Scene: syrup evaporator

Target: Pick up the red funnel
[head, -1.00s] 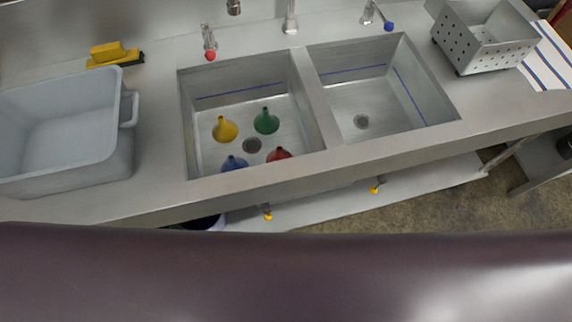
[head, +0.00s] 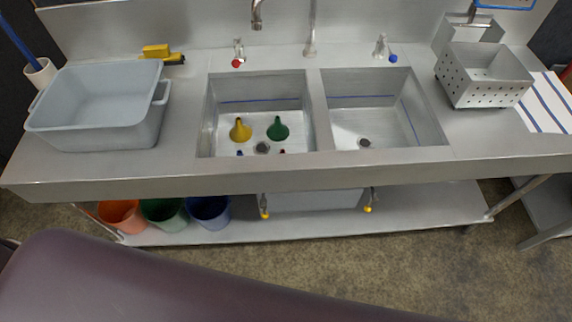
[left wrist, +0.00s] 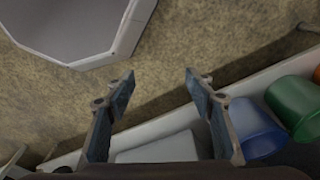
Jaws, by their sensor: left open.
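The red funnel (head: 283,151) stands in the left basin of the sink (head: 203,130). Only the tip of its spout shows above the basin's front edge in the head view. A yellow funnel (head: 240,131) and a green funnel (head: 278,130) stand behind it, spouts up. The tip of a blue funnel (head: 240,153) shows to its left. My left gripper (left wrist: 159,76) is open and empty in the left wrist view, over the floor and low shelf, away from the funnels. It does not show in the head view. My right gripper is not in view.
A grey tub (head: 100,136) stands left of the sink. A perforated metal basket (head: 485,90) stands to the right. Taps line the back. Orange (head: 122,216), green (head: 163,213) and blue (head: 209,211) buckets sit below; the blue bucket (left wrist: 252,128) is nearest my left gripper. The right basin is empty.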

